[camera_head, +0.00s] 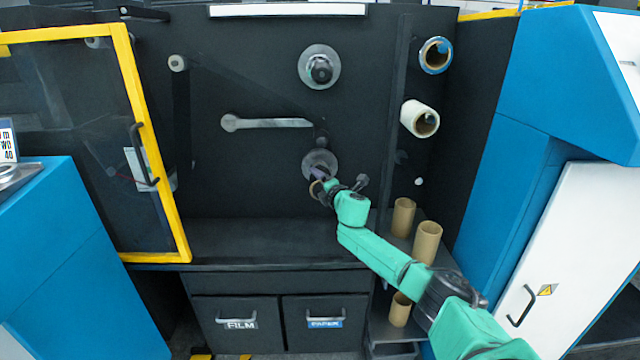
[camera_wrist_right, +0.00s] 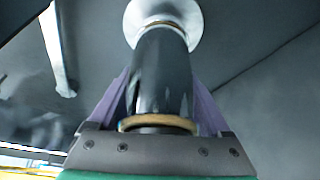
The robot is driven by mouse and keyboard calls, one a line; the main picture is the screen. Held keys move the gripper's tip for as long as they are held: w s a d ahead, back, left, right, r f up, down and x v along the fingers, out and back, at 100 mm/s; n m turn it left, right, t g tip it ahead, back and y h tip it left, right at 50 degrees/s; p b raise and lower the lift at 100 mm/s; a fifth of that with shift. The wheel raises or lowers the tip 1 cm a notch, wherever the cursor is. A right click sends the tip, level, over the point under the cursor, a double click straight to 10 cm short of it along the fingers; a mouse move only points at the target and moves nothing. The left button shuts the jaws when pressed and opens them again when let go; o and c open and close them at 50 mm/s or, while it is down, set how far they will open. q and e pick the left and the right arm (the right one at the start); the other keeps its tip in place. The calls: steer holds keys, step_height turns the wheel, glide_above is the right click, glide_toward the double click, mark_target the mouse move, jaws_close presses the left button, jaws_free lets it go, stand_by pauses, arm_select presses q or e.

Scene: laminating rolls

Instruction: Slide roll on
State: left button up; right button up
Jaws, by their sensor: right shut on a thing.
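My right gripper (camera_head: 322,180) is at the lower round flange (camera_head: 311,160) on the dark machine wall. In the right wrist view, its purple fingers (camera_wrist_right: 160,95) are shut on a dark, shiny roll (camera_wrist_right: 162,75) with brown core rims at both ends. The roll's far end is at or very close to the pale flange disc (camera_wrist_right: 190,20), in line with it. Any spindle inside the roll is hidden, so I cannot tell how far it sits on. The roll's brown near rim (camera_head: 316,189) shows in the head view. My left gripper is out of view.
An upper flange with a dark hub (camera_head: 319,67) and a grey lever (camera_head: 268,123) are above. A blue-rimmed roll (camera_head: 436,55) and a white roll (camera_head: 420,118) hang at right. Several brown cores (camera_head: 403,217) stand below right. A yellow-framed door (camera_head: 135,110) is at left.

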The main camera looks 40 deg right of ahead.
steer(key=o, duration=1.3)
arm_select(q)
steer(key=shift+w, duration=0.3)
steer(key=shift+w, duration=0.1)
